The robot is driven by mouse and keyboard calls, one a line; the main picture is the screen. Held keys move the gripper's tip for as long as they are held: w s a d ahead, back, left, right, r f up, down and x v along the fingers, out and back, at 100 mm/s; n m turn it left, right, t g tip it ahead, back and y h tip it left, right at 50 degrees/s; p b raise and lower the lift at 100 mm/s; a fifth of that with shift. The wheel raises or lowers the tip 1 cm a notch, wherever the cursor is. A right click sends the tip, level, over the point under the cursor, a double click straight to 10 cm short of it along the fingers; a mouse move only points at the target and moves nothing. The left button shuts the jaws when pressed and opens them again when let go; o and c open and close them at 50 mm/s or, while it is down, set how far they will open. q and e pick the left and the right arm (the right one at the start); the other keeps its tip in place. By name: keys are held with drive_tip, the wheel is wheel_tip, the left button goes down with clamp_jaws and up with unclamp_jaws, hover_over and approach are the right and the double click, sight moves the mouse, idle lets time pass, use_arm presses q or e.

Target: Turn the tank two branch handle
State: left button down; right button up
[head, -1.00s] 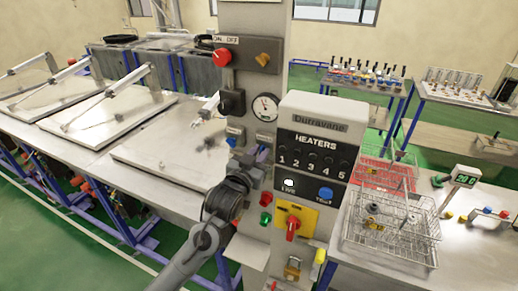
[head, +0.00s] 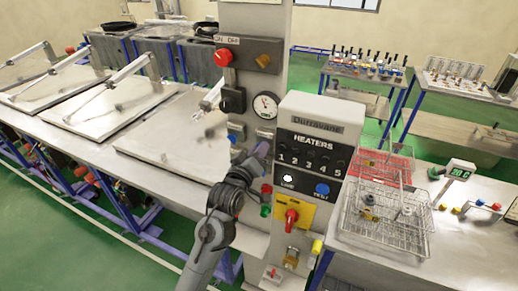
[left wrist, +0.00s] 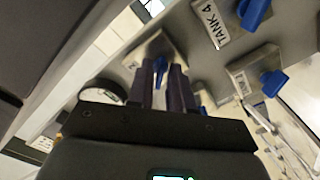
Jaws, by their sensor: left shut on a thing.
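Another blue handle (left wrist: 255,12) sits by a plate marked TANK 4 (left wrist: 214,22), and a third blue handle (left wrist: 272,82) is to the right. In the head view my left gripper (head: 260,152) is at the side of the grey column, and the held handle is hidden there. My right gripper is not in view.
Lidded tanks (head: 165,140) stand at the left. Wire baskets (head: 385,225) stand on the right bench (head: 465,245).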

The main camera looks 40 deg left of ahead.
use_arm(q)
drive_tip(key=shift+n, duration=0.5)
drive_tip(key=c, duration=1.3)
unclamp_jaws()
drive_tip(key=shift+s, duration=0.15)
drive_tip(key=shift+b+v, duration=1.2)
drive_tip(key=shift+v, duration=4.05)
